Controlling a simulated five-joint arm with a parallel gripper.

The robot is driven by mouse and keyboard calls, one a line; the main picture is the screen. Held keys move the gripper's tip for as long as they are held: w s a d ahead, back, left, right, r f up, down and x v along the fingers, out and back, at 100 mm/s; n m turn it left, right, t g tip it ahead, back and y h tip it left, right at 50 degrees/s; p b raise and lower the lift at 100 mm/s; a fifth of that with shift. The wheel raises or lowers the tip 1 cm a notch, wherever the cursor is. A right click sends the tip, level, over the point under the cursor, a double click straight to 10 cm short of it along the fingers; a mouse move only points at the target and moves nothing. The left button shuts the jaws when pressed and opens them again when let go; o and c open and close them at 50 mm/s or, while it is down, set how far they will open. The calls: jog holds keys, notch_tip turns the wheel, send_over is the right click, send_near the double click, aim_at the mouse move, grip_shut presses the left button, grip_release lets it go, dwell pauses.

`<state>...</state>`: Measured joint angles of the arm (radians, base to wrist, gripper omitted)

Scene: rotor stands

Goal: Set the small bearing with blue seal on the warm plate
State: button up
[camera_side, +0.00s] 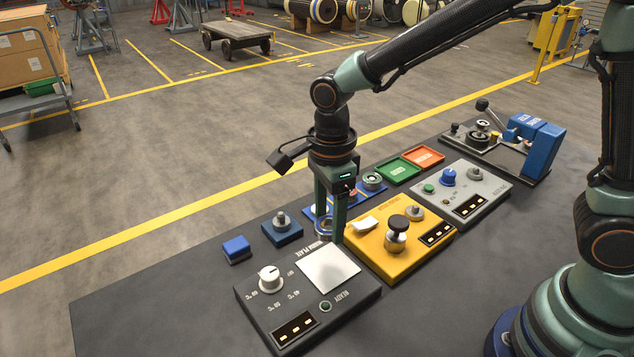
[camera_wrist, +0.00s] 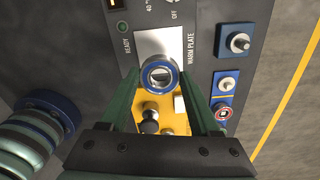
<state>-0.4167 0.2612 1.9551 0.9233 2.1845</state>
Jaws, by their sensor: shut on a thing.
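The small bearing with a blue seal (camera_wrist: 163,75) is between the fingers of my gripper (camera_wrist: 165,78) in the wrist view. I cannot tell the exact height of the bearing above the panel.
A yellow panel with a black knob (camera_side: 396,228) stands right of the warm plate's panel. A blue block with a metal post (camera_side: 282,229) and a smaller blue block (camera_side: 236,248) are behind left. A red-ringed bearing (camera_wrist: 222,113) sits to the side. Green (camera_side: 397,169) and orange (camera_side: 424,157) trays lie farther back.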

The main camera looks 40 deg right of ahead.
send_over(328, 266)
jog(key=shift+f, duration=2.2)
jog(key=shift+f, duration=0.55)
jog(key=shift+f, duration=0.45)
jog(key=shift+f, duration=1.4)
dwell(1.3)
jog(key=o, duration=1.5)
jog(key=shift+o, duration=0.4)
notch_tip(328, 266, up, 8)
dwell(0.4)
